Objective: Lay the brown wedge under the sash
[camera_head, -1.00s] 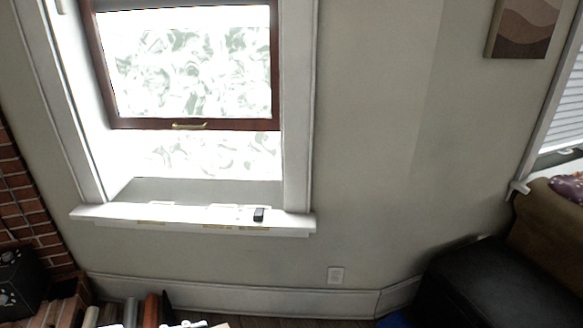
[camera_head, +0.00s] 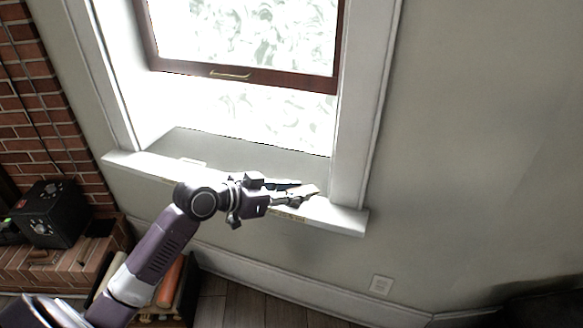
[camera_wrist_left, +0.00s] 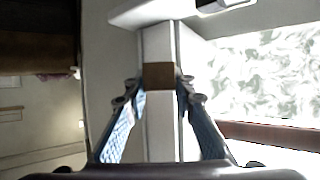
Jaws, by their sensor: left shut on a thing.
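The brown wedge (camera_wrist_left: 158,76) shows in the left wrist view as a small brown block between my left fingertips. My left gripper (camera_head: 303,191) is shut on it, over the right part of the white window sill (camera_head: 345,218). In the head view the fingers hide the wedge, and I cannot tell whether it touches the sill. The sash (camera_head: 285,80) is a dark red-brown frame with a brass handle, raised above the sill with an open gap beneath it. The sash also shows at the right of the left wrist view (camera_wrist_left: 270,133). My right gripper is not in view.
The white window casing (camera_head: 366,110) stands just right of the gripper. The wall to the right is bare.

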